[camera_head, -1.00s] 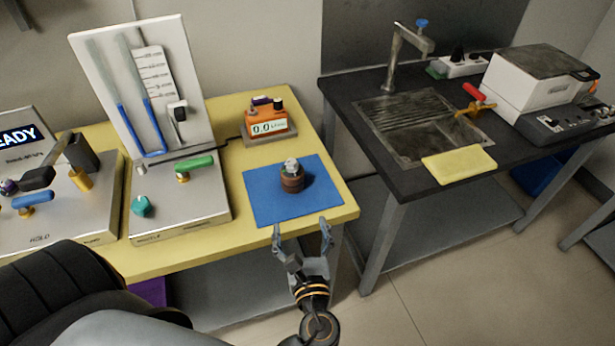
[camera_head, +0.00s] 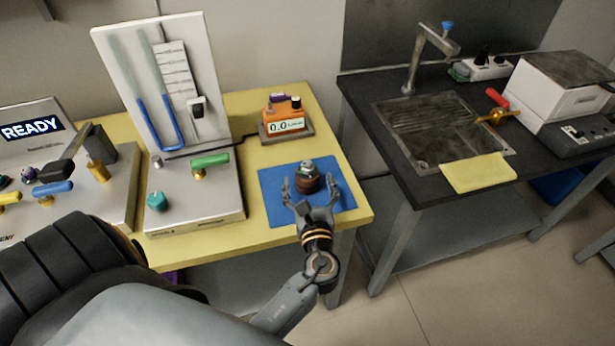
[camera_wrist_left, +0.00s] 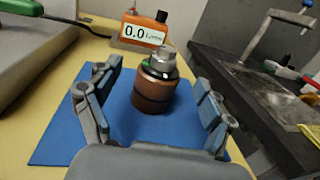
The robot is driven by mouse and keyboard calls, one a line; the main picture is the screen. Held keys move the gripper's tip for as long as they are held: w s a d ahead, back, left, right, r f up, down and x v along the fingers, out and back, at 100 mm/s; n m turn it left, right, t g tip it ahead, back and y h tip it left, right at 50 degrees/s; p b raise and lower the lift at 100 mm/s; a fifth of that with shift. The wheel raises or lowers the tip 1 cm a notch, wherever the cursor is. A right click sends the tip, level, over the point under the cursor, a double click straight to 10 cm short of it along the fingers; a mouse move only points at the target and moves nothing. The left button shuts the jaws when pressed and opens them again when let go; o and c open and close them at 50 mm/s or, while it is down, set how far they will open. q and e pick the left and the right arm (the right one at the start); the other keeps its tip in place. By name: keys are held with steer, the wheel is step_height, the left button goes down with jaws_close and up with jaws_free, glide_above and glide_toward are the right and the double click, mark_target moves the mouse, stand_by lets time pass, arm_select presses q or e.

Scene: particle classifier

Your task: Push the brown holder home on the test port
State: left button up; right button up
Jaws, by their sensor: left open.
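The brown holder (camera_head: 307,184) is a short ribbed brown cylinder with a grey metal top. It stands upright on the blue mat (camera_head: 268,201) on the yellow table. My left gripper (camera_head: 309,190) is open at the mat, with its fingers on either side of the holder. In the left wrist view the holder (camera_wrist_left: 152,92) stands between the spread fingers of the gripper (camera_wrist_left: 154,92), with gaps on both sides. A brass-coloured fitting (camera_head: 97,171) stands on the machine marked READY at the left; I cannot tell if it is the test port. My right gripper is out of view.
An orange meter (camera_head: 284,121) reading 0.0 sits behind the mat. A manometer panel (camera_head: 160,85) with a green-handled valve (camera_head: 210,160) stands left of it. A dark sink bench (camera_head: 430,180) with a yellow cloth (camera_head: 478,172) is at the right, across a gap.

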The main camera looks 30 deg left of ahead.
mark_target(308, 172)
arm_select(q)
steer(key=x, duration=0.4)
steer(key=shift+w+f+p, duration=0.15)
steer(key=shift+f+p, duration=0.1)
steer(key=shift+p, duration=0.05)
steer(key=c, duration=1.6)
steer(key=shift+r, duration=0.1)
steer(key=shift+c, duration=0.6)
steer(key=shift+r, duration=0.15)
